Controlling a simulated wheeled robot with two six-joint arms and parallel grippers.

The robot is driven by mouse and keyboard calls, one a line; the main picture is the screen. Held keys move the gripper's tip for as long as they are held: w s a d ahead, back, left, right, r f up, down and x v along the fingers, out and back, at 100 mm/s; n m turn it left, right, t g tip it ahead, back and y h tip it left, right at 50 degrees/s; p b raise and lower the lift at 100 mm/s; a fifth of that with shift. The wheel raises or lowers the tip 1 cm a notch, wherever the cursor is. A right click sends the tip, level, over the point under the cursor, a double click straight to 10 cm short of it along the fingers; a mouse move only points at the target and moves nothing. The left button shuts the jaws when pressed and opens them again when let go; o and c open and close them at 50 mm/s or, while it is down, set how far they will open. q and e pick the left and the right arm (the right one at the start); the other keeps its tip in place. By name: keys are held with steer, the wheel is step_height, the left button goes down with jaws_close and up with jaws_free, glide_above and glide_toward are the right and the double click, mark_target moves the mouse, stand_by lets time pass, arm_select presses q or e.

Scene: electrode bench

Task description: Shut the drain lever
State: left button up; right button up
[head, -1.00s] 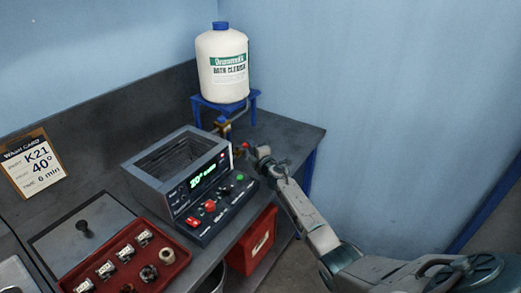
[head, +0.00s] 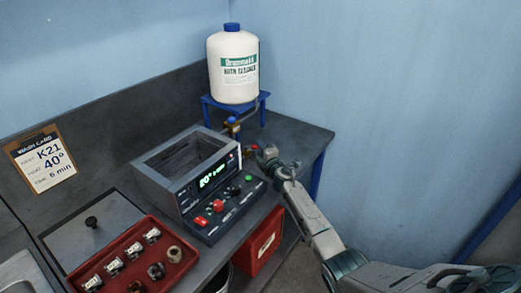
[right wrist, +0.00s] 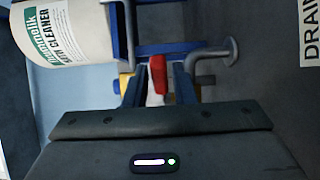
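A red lever (right wrist: 157,72) stands between the two fingers of my right gripper (right wrist: 157,88) in the right wrist view, with narrow gaps beside it. The fingers are apart and do not look shut on it. In the head view my right gripper (head: 262,153) is at the bench's right side, beside a small red handle (head: 253,147) just right of the bath unit. A label reading DRAIN (right wrist: 311,38) is partly cut off at the right of the wrist view. My left gripper is not in view.
A white cleaner bottle (head: 233,75) stands on a blue stand (head: 211,104) behind the gripper, with a brass fitting (head: 233,127) below. The bath unit (head: 160,165) has a control panel. A red tray (head: 110,257) of parts is front left; a red bin (head: 258,243) is below.

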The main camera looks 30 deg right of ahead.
steer(key=shift+s+p, duration=0.4)
steer(key=shift+s, duration=0.15)
steer(key=s+p, duration=0.1)
steer(key=s, duration=0.1)
steer(key=s+p, duration=0.1)
steer(key=s, duration=0.2)
steer(key=s+p, duration=0.1)
steer(key=s, duration=0.2)
steer(key=shift+s+a, duration=0.15)
steer(key=shift+a, duration=0.1)
steer(key=shift+s+a, duration=0.1)
steer(key=shift+s, duration=0.6)
steer(key=shift+c, duration=0.2)
